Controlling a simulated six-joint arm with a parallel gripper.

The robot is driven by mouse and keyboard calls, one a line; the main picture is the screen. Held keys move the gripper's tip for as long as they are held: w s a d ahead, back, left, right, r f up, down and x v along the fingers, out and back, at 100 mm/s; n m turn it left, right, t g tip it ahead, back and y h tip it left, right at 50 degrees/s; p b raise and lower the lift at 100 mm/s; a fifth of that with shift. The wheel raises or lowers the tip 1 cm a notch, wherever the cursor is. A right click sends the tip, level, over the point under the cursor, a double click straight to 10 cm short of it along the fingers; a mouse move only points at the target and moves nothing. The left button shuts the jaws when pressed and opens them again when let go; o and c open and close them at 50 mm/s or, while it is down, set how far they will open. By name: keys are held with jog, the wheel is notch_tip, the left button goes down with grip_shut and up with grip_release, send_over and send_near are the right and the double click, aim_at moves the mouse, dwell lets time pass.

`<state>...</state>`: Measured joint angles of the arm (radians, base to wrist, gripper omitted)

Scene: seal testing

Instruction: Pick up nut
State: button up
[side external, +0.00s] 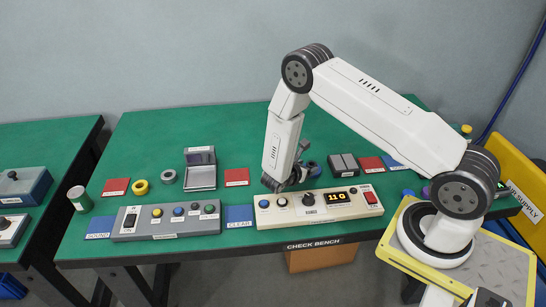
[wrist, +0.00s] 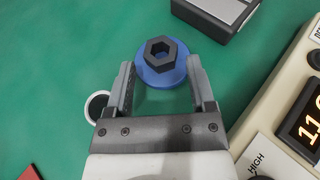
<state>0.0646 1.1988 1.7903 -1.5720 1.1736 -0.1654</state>
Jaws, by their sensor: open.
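In the wrist view, a dark hexagonal nut (wrist: 161,50) with a hole in its middle sits on a round blue base (wrist: 150,77). I cannot tell whether the two are one piece. My gripper (wrist: 162,76) is open, its two fingers apart, with the near part of the blue base between the fingertips. The hexagon is just beyond the tips, and nothing is gripped. In the side view, my gripper (side external: 287,182) points down low over the green bench, behind the cream control box. The blue base (side external: 314,169) shows beside it, and the nut is hard to make out there.
The cream control box (side external: 320,207) with knobs and a lit display stands close in front. A grey box (side external: 343,165) is to the right; its edge shows in the wrist view (wrist: 215,14). A small dark-centred ring (wrist: 97,106) lies left of the fingers. Red pads (side external: 237,177) lie around.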

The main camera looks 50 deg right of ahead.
aim_at(313, 164)
jog(key=shift+x, duration=1.6)
grip_shut()
